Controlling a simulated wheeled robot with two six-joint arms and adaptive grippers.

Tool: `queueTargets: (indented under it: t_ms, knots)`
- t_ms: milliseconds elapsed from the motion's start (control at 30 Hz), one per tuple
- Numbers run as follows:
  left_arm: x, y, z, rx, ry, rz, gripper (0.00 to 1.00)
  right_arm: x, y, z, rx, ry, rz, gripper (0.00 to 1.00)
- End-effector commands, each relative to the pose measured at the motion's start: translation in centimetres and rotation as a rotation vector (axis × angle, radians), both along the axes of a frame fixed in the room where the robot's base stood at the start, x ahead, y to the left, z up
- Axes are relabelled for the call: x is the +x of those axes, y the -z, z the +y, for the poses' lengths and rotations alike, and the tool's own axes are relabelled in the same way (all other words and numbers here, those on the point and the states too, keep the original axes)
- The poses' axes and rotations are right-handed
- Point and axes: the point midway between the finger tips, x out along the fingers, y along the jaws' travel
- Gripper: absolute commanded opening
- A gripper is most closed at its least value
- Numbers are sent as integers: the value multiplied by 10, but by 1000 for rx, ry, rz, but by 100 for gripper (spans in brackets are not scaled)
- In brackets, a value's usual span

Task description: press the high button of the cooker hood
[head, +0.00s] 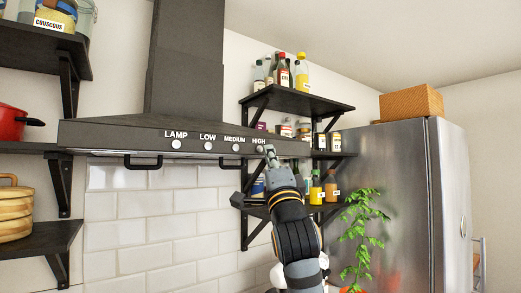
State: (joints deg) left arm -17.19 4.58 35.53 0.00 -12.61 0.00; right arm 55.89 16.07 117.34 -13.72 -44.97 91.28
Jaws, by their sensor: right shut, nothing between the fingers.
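The dark cooker hood (110,133) hangs on the wall across the left and middle of the head view. Its front edge bears round white buttons labelled LAMP (176,144), LOW (208,146), MEDIUM (235,147) and HIGH (260,149). My right gripper (270,153) is shut and empty. Its fingertips are at the hood's front just right of the high button, very close to it; I cannot tell whether they touch. The high button still shows beside them. My left gripper is not in view.
Black shelves with bottles and jars (296,100) stand right of the hood, close to my right arm. A steel fridge (400,190) with a wicker box (411,103) on top is farther right. A green plant (361,235) stands before it. Left shelves hold a red pot (12,124).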

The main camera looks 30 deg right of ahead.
Motion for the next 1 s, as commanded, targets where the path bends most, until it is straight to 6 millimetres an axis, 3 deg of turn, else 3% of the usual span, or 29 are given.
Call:
queueTargets:
  t_ms: [1000]
  knots:
    - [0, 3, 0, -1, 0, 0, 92, 9, 0, 1, 0, 0, 0, 0]
